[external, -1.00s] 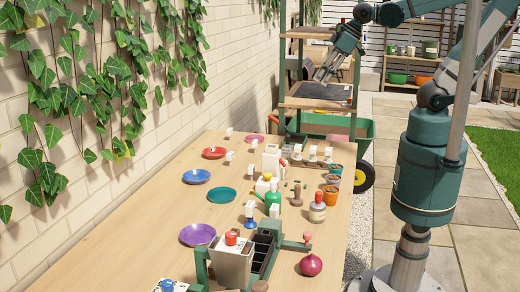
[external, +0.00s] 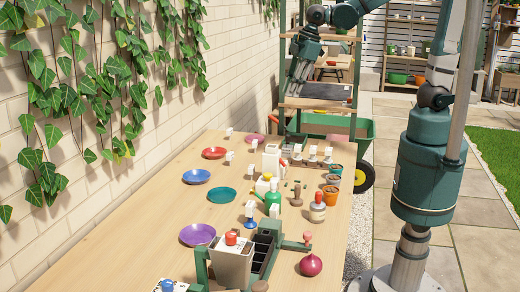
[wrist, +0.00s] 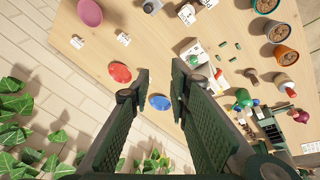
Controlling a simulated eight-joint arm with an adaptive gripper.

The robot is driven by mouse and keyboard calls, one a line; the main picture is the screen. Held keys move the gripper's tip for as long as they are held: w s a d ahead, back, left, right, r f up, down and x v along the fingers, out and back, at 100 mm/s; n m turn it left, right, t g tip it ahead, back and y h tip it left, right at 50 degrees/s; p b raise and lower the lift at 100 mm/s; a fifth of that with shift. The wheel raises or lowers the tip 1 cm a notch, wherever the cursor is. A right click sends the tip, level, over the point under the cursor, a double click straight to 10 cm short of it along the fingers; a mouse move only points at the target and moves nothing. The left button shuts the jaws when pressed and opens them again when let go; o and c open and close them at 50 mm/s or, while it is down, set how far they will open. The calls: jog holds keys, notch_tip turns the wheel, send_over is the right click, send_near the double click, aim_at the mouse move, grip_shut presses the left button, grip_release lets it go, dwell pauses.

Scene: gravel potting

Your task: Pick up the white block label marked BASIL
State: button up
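My gripper (wrist: 160,78) is open and empty, pointing down above the table. In the external view my gripper (external: 293,98) hangs high over the table's far end. Several small white block labels stand on the table; their lettering is too small to read, so I cannot tell which is BASIL. In the wrist view one label (wrist: 78,42) and another label (wrist: 123,40) stand near the pink saucer, and another label (wrist: 187,14) is at the top. In the external view one label (external: 229,131) is near the red saucer and one label (external: 328,153) is in a row at the right.
A red saucer (wrist: 120,73) and a blue saucer (wrist: 160,102) lie below my fingers. A pink saucer (wrist: 90,12) is beyond. Terracotta pots (external: 332,179), a green bottle (external: 272,193) and a white container (external: 271,159) crowd the right side.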

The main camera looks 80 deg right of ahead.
jog(key=w+a+f+n+g, duration=0.2)
jog(key=w+a+f+n, duration=0.4)
jog(key=w+a+f, duration=0.25)
jog(key=n+g, duration=0.2)
jog(key=n, duration=0.1)
send_over(252, 166)
jog(key=d, duration=0.1)
jog(key=shift+h, duration=0.3)
jog(key=f, duration=1)
jog(key=shift+w+f, duration=0.15)
jog(key=shift+w, duration=0.05)
jog(key=shift+f+n, duration=0.15)
jog(key=shift+n, duration=0.15)
jog(key=shift+f, duration=0.1)
jog(key=shift+f, duration=1.2)
jog(key=shift+s+f, duration=0.1)
jog(key=shift+f, duration=2.5)
jog(key=c, duration=0.5)
